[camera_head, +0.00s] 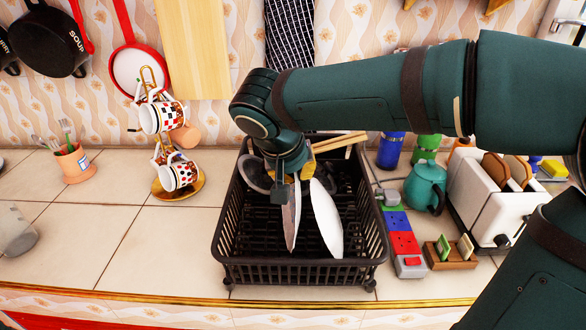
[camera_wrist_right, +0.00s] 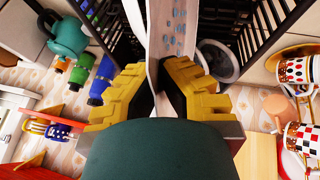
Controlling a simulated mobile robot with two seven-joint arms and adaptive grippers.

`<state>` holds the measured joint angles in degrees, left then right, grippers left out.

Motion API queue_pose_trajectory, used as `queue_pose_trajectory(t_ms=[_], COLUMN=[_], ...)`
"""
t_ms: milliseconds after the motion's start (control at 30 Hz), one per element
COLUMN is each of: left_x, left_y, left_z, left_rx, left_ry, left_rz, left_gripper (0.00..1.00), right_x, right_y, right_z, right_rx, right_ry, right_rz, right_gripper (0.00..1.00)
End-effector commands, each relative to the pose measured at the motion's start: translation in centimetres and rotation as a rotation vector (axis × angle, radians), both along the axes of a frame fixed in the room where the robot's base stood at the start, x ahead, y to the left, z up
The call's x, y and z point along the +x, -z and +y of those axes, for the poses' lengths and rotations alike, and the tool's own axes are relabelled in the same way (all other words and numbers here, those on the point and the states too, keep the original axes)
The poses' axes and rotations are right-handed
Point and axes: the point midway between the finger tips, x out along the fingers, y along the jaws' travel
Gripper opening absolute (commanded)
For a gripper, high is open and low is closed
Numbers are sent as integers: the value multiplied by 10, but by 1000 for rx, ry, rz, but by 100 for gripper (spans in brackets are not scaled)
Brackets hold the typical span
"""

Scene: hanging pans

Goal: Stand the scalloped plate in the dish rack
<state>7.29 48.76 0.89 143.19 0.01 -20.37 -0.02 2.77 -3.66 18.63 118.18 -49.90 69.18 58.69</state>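The black dish rack (camera_head: 300,270) stands on the tiled counter in the head view. My right gripper (camera_head: 297,176) is over the rack, pointing down. Its yellow fingers (camera_wrist_right: 158,72) close on the edge of a thin pale plate with bluish-grey marks (camera_wrist_right: 168,35), which appears nearly edge-on and upright in the head view (camera_head: 291,218). I take it for the scalloped plate; its rim shape is unclear. Its lower part is within the rack's outline; I cannot tell whether it touches the rack floor. A plain white plate (camera_head: 327,220) leans just right of it. My left gripper is not in view.
A round grey dish (camera_head: 256,175) is at the rack's back left. A mug stand (camera_head: 180,188) stands left. A teal teapot (camera_head: 425,186), a toaster (camera_head: 490,195) and a coloured power strip (camera_head: 403,243) are close on the right.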

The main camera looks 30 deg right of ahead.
Motion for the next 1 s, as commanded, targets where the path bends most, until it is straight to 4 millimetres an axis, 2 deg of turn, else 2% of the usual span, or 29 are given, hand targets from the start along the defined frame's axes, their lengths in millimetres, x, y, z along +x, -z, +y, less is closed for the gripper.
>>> queue_pose_trajectory(t_ms=[100,500,1000], left_x=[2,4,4], left_y=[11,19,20], left_z=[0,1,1], left_rx=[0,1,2], left_ry=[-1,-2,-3], left_rz=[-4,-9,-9], left_gripper=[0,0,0], right_x=[-1,-5,-5], right_y=[11,33,39], right_z=[-2,-7,-7], right_rx=[-1,0,5], right_ry=[0,2,1], right_rz=[-2,6,11], right_gripper=[0,0,0])
